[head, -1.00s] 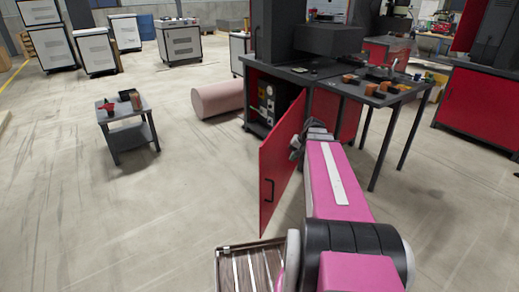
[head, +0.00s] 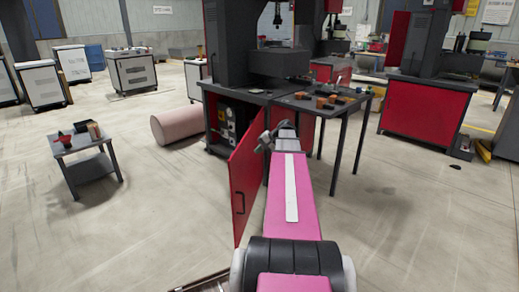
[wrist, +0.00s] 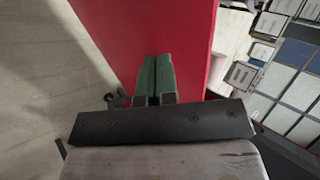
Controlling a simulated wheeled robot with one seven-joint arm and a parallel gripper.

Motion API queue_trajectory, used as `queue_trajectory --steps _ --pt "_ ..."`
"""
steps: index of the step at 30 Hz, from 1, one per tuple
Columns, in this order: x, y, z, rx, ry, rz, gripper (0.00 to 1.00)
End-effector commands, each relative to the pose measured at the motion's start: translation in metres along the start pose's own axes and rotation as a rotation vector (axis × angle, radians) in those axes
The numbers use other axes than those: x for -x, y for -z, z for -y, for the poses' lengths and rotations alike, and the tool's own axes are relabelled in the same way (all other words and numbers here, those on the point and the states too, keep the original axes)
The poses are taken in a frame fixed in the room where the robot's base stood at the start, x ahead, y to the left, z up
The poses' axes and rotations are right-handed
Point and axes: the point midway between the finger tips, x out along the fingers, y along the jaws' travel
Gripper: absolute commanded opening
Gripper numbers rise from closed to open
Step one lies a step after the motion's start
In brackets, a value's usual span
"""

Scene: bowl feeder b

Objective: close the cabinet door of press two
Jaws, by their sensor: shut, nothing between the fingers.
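The red cabinet door (head: 245,185) of the near press stands swung open toward me, with a dark handle on its outer face. Behind it the cabinet interior (head: 228,118) shows, with items on its shelf side. In the wrist view the green fingers of my gripper (wrist: 157,75) are together and empty, over the red door panel (wrist: 150,28). Whether they touch the panel I cannot tell. The dark press (head: 235,50) stands on the cabinet.
A table with orange parts (head: 345,108) stands right of the cabinet. A pink cylinder (head: 178,126) lies to its left. A small grey cart (head: 88,165) stands further left. Another red cabinet (head: 425,112) is at the right. The floor left of the door is clear.

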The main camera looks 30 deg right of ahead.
Motion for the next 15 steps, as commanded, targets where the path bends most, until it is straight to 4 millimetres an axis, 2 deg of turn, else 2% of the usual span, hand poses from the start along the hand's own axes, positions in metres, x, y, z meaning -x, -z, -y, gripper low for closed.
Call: queue_trajectory --steps 1,9,15 --pt "-0.011 0.0 0.0 0.0 0.0 0.003 0.0" --pt "-0.061 0.0 0.0 0.001 -0.001 0.003 0.0" --pt "-0.079 0.0 0.02 0.001 -0.001 0.001 0.0"
